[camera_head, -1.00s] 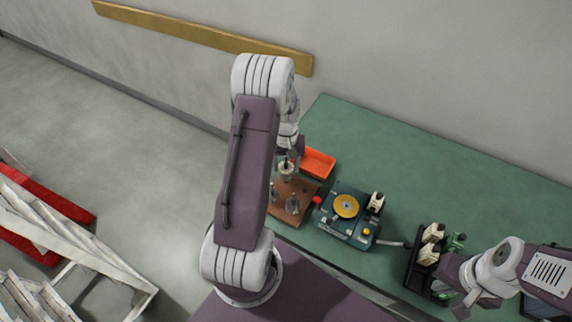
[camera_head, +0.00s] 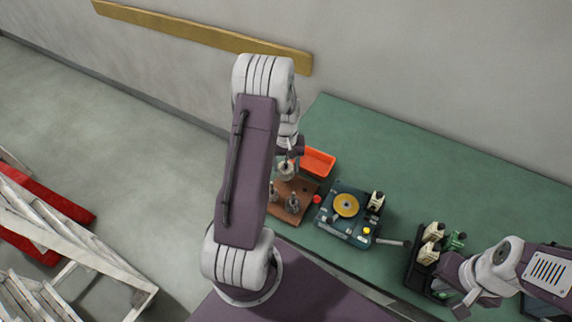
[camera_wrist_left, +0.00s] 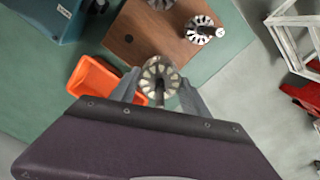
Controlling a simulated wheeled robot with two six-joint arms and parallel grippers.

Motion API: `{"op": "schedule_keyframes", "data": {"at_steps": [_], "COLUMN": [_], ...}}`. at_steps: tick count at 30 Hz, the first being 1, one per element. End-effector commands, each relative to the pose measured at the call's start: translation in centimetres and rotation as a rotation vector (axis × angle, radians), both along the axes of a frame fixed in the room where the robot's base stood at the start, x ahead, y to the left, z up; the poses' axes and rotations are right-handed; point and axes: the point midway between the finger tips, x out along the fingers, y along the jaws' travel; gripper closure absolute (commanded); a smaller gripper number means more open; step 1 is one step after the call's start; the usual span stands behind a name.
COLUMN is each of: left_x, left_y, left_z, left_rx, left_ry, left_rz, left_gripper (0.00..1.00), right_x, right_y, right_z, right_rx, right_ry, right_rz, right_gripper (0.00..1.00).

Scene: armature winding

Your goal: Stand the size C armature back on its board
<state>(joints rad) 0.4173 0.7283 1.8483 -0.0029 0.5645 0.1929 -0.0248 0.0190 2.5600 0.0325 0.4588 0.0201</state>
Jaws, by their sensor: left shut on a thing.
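My left gripper (camera_wrist_left: 158,92) is shut on a slotted, silver armature (camera_wrist_left: 160,76), which shows end-on between the fingers in the left wrist view. In the head view this armature (camera_head: 286,171) is over the back part of the brown wooden board (camera_head: 305,188); I cannot tell whether it touches the board. Other armatures stand on the board, one near its front (camera_head: 293,203) and one further left, partly behind my arm. No size marks are legible. My right gripper (camera_head: 466,306) is at the lower right of the head view, and its fingers are too small to read.
An orange tray (camera_head: 319,162) lies behind the board. A blue winding machine (camera_head: 347,211) with a yellow disc stands to its right. A black rack (camera_head: 424,262) with pale blocks sits further right. The back of the green table (camera_head: 430,165) is clear.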

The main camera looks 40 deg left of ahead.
Motion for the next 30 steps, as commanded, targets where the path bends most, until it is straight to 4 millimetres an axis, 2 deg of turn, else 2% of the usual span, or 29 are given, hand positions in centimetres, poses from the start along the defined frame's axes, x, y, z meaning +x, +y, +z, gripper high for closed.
{"op": "schedule_keyframes", "data": {"at_steps": [30], "left_x": [0.0], "left_y": [0.0], "left_z": [-2.2], "left_rx": [0.001], "left_ry": [-0.001], "left_rz": [0.0], "left_gripper": [1.0], "right_x": [0.0], "right_y": [0.0], "right_z": [-1.5], "right_rx": [0.0], "right_ry": [0.0], "right_rz": [0.0], "right_gripper": [1.0]}}
